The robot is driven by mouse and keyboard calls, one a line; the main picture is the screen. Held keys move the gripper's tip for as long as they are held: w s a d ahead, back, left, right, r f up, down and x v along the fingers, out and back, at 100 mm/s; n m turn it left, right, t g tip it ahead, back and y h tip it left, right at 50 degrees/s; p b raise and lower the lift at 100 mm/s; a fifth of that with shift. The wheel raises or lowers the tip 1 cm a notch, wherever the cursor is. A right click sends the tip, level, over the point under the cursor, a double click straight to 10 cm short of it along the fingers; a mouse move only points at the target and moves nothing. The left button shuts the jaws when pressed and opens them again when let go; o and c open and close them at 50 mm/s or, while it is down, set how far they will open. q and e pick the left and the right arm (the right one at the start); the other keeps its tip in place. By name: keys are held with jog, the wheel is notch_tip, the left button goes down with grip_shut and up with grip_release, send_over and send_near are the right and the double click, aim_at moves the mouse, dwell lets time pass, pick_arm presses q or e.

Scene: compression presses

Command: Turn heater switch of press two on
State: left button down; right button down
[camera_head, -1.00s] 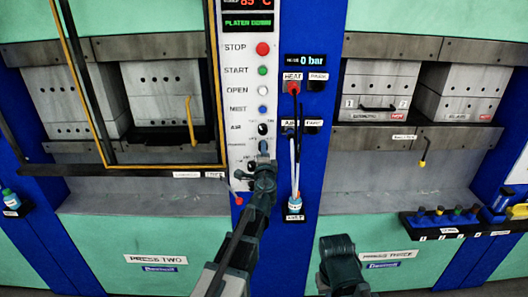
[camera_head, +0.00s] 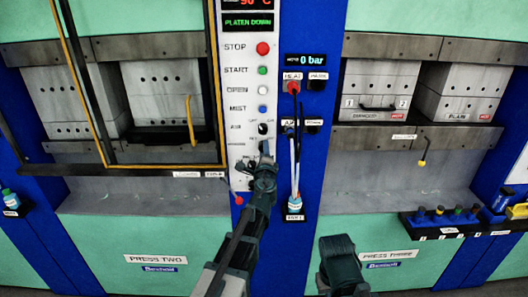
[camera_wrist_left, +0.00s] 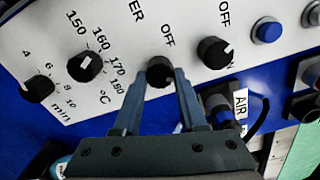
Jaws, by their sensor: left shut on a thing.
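The control panel of press two (camera_head: 250,85) is a tall white strip with a column of buttons and black knobs. My left gripper (camera_head: 265,146) is at its lower part, covering the heater knob there. In the left wrist view my left gripper (camera_wrist_left: 162,92) is shut on the black heater switch (camera_wrist_left: 160,70), one finger on each side. OFF is printed above this switch and a cut-off label ends in "ER". Its pointer mark is hard to read. The air knob (camera_wrist_left: 215,52) is beside it, untouched. My right gripper (camera_head: 340,250) is low in the head view; its jaws are not clear.
Temperature (camera_wrist_left: 85,67) and minutes (camera_wrist_left: 38,88) knobs lie close to the left finger in the wrist view. A red-capped hose (camera_head: 293,89) and a bottle (camera_head: 295,205) are right of the panel. A yellow-edged guard frame (camera_head: 216,80) stands left of it.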

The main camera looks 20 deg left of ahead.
pick_arm(q)
jog(key=shift+s, duration=0.1)
jog(key=shift+c, duration=2.3)
grip_release()
